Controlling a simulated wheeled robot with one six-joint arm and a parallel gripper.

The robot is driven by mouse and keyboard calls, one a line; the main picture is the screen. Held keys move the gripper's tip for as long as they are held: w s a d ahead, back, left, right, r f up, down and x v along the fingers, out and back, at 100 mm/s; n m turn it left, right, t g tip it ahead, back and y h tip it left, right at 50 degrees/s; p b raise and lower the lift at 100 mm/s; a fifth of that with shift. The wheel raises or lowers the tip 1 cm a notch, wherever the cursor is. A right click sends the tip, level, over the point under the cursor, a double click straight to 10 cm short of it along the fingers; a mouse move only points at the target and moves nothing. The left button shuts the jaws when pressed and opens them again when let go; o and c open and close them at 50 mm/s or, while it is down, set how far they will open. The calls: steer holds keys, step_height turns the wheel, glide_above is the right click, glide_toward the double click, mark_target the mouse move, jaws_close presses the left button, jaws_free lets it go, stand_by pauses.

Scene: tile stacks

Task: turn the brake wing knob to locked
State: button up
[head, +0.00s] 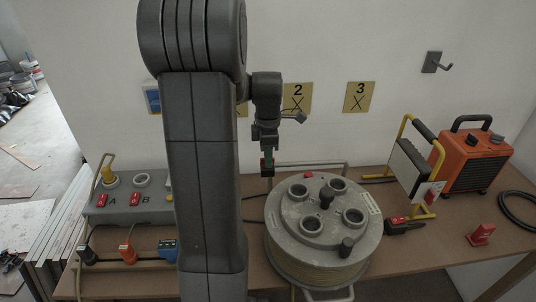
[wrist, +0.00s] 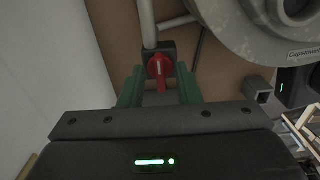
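The red wing knob (wrist: 159,67) sits on a small black block on a grey tube frame, in the upper middle of the wrist view. Its wing points toward my gripper (wrist: 160,78). The green fingers are open, one on each side of the knob's near end, with gaps visible; I see no contact. In the head view, my gripper (head: 267,160) hangs from the arm at the left rear of the grey cable reel (head: 300,225). A small dark and red part shows at its tips, too small to read. Lock markings cannot be read.
The reel's round flange (wrist: 235,35) is close at the upper right of the wrist view. A grey panel (head: 125,208) with red switches stands left on the bench. A work lamp (head: 410,170) and orange heater (head: 475,160) stand right. My arm hides the bench's middle left.

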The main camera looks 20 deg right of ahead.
jaws_close()
stand_by(0.3)
steer(key=m+p, duration=0.1)
steer(key=m, duration=1.1)
steer(key=shift+p, duration=0.3)
steer(key=m, duration=0.5)
steer(key=shift+a+m, duration=0.1)
steer(key=shift+m, duration=0.2)
